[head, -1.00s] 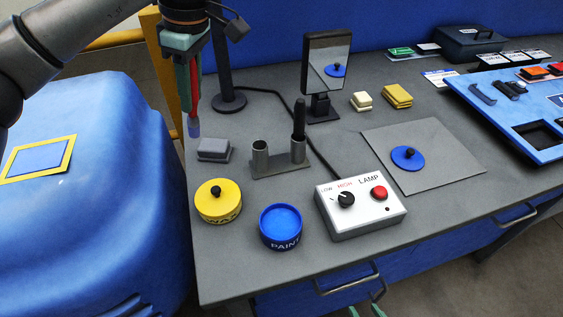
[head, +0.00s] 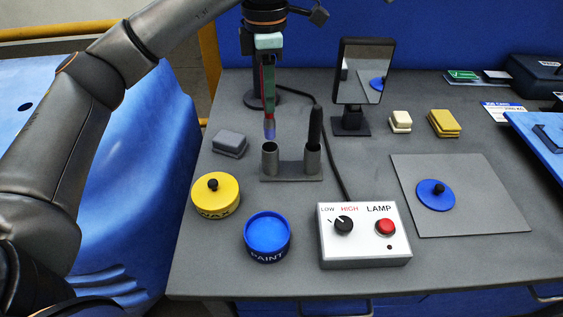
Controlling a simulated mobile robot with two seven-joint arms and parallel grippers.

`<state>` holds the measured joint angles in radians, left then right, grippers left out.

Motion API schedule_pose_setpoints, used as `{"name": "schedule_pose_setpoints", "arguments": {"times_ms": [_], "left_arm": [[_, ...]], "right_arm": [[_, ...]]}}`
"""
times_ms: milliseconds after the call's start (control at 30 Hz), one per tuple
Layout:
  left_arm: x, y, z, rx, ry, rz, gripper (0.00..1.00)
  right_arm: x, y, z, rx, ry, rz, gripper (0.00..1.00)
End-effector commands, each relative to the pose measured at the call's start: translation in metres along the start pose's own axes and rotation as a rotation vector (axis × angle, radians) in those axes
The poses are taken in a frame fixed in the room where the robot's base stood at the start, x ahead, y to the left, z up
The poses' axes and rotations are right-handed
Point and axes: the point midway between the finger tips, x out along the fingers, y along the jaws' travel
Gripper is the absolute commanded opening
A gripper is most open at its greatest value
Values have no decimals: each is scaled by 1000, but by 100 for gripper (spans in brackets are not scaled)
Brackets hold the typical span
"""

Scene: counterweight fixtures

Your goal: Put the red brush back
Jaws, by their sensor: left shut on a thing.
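The jaws cover much of the handle. The grey holder (head: 291,178) stands on the table and has two tubes. Its left tube (head: 269,161) has an open mouth. Its right tube (head: 312,163) holds a black-handled brush (head: 315,124). The red brush's tip shows just above the left tube's mouth, apart from it; I cannot tell the exact depth. My right gripper is not in view.
A grey block (head: 229,143), a yellow lidded tin (head: 215,196) and a blue paint pot (head: 267,237) stand around the holder. The lamp box (head: 365,245) is in front right. A mirror (head: 365,75) and a dark post (head: 257,103) stand behind. A blue lid (head: 435,195) lies on a grey mat (head: 478,205).

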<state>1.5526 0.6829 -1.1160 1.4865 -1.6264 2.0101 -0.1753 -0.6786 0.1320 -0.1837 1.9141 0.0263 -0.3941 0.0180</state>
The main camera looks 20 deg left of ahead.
Motion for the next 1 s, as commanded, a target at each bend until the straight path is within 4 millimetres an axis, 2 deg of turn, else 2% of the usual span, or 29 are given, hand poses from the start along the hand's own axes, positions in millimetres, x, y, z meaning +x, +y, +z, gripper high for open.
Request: {"name": "schedule_pose_setpoints", "arguments": {"times_ms": [200, 467, 700, 1000], "left_arm": [[42, -1, -1, -4, 2, -5, 0], [64, 0, -1, -4, 0, -1, 0], [96, -1, -1, -2, 1, -2, 0], [99, 0, 0, -2, 0, 0, 0]], "right_arm": [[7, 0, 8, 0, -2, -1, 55], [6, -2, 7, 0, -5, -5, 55], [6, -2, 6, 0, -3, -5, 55], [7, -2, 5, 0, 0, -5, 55]]}}
